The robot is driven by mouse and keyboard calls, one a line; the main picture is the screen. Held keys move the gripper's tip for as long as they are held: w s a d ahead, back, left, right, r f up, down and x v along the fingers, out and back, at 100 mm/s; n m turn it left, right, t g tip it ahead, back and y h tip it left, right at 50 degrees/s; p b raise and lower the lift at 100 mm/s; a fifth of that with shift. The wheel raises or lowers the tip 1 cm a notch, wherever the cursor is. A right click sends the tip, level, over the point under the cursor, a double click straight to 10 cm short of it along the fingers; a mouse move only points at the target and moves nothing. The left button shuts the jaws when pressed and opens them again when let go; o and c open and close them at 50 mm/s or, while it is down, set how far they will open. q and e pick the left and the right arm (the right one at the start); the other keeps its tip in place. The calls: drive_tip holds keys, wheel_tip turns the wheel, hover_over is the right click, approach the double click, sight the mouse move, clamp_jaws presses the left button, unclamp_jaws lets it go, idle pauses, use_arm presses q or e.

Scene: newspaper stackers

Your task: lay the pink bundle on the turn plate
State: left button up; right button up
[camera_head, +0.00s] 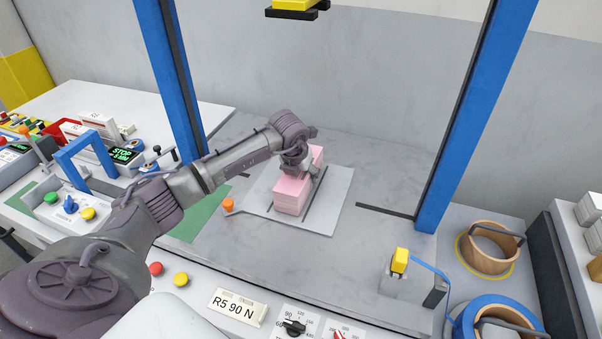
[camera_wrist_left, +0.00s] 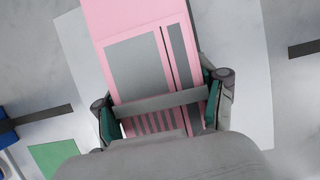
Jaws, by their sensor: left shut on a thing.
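The pink bundle (camera_head: 292,194) is a block-shaped stack over the middle of the light grey turn plate (camera_head: 338,195). It lies flat, resting on the plate or very close above it; I cannot tell which. My left gripper (camera_head: 298,167) reaches down over the bundle from the left and is shut on it. In the left wrist view the bundle (camera_wrist_left: 138,62) shows a printed pink and grey top, with the fingers of my left gripper (camera_wrist_left: 163,105) on its two long sides. The turn plate (camera_wrist_left: 247,50) shows on both sides of it. My right gripper is not in view.
A blue frame (camera_head: 440,170) stands around the plate, with a yellow-topped head (camera_head: 295,5) above. An orange knob (camera_head: 228,204) is at the plate's left corner. A yellow-topped device (camera_head: 400,262) stands front right, beside round reels (camera_head: 488,262). A control panel (camera_head: 240,306) runs along the front.

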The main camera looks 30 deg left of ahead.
use_arm(q)
drive_tip(key=shift+w, duration=0.1)
drive_tip(key=o, duration=1.9)
drive_tip(key=shift+r, duration=0.1)
drive_tip(key=shift+s+f, duration=0.2)
drive_tip(key=shift+f, duration=0.05)
drive_tip(key=v, duration=1.2)
drive_tip(key=shift+r, duration=0.15)
